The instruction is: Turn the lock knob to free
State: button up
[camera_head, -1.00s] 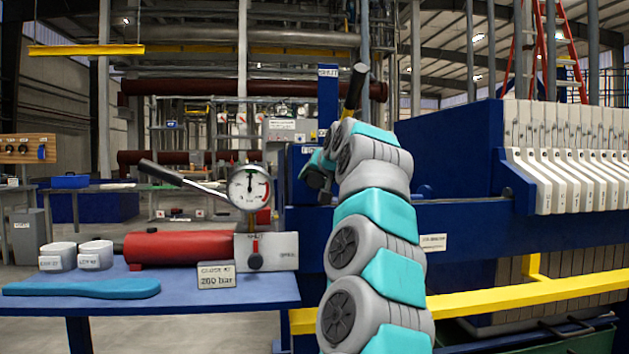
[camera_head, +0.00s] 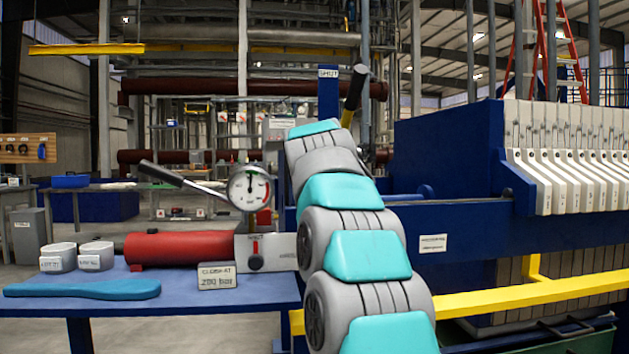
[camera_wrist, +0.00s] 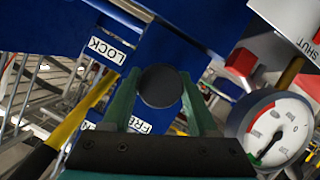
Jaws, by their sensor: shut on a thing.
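The lock knob (camera_wrist: 160,87) is a dark round disc in front of a blue plate in the wrist view. My gripper (camera_wrist: 160,92) has its green fingers on either side of the knob and is shut on it. A LOCK label (camera_wrist: 107,51) is up and left of the knob, and a partly covered FREE label (camera_wrist: 139,125) is below it. I cannot tell which way the knob points. In the head view my arm hides both the knob and my gripper.
A pressure gauge (camera_head: 249,188) and a red cylinder (camera_head: 180,248) are on the blue bench (camera_head: 240,300) at left. A yellow lever with a black grip (camera_head: 354,95) rises behind my arm. A yellow rail (camera_head: 530,295) and the press plates (camera_head: 560,170) are at right.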

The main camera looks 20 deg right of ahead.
jog(key=n+h, duration=0.2)
jog(key=n, duration=0.1)
jog(key=shift+n+h, duration=0.6)
jog(key=shift+n, duration=0.6)
jog(key=shift+a, duration=0.1)
jog(key=o, duration=1.4)
jog(key=shift+c, duration=0.2)
jog(key=v, duration=0.7)
jog(key=shift+s+a, duration=0.2)
jog(key=shift+s, duration=0.15)
